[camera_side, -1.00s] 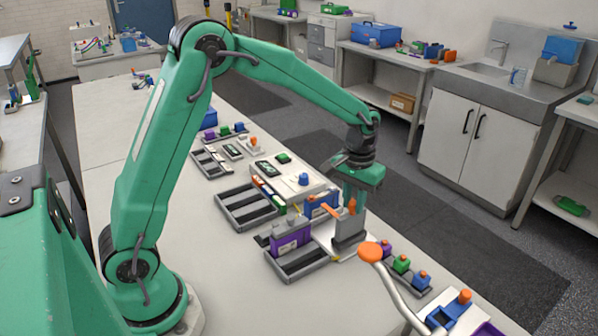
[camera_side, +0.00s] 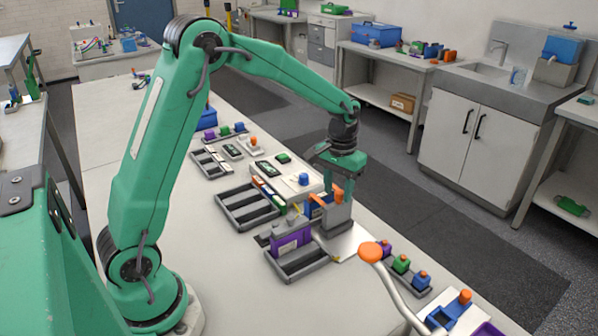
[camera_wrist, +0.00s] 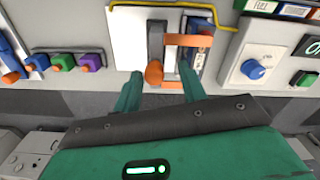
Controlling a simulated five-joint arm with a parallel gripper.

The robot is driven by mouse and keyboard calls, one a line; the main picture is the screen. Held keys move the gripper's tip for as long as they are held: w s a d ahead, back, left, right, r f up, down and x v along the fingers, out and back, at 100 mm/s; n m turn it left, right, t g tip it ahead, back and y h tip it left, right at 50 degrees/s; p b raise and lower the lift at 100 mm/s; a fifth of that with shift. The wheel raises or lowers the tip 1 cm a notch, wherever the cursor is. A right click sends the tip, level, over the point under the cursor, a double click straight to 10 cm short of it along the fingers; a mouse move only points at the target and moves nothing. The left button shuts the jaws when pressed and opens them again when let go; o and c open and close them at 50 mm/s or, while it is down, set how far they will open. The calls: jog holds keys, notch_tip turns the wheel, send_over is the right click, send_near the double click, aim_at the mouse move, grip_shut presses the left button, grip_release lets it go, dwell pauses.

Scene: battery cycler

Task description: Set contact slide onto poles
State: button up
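The contact slide (camera_side: 336,214) is a grey upright block with an orange knob (camera_side: 338,194) and orange contact bars. In the wrist view the slide (camera_wrist: 156,36) sends its orange bars (camera_wrist: 186,40) right, over the blue battery (camera_wrist: 205,62). The bars' ends lie at the battery's far side; whether they press on its poles I cannot tell. My gripper (camera_side: 338,187) is low over the slide. In the wrist view its two fingers (camera_wrist: 159,88) stand apart on either side of the knob, with a gap visible. In the side view the slide hides part of the battery.
A dark tray with a purple battery (camera_side: 290,239) stands just left of the slide. An empty slotted tray (camera_side: 247,205) and a white unit with a blue knob (camera_side: 303,180) are behind. An orange-knobbed lever (camera_side: 371,252) rises in front.

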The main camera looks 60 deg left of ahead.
jog(key=shift+d, duration=0.15)
jog(key=shift+r, duration=0.15)
notch_tip(320, 180, up, 7)
jog(key=shift+r, duration=0.2)
dwell(0.5)
jog(key=shift+r, duration=0.1)
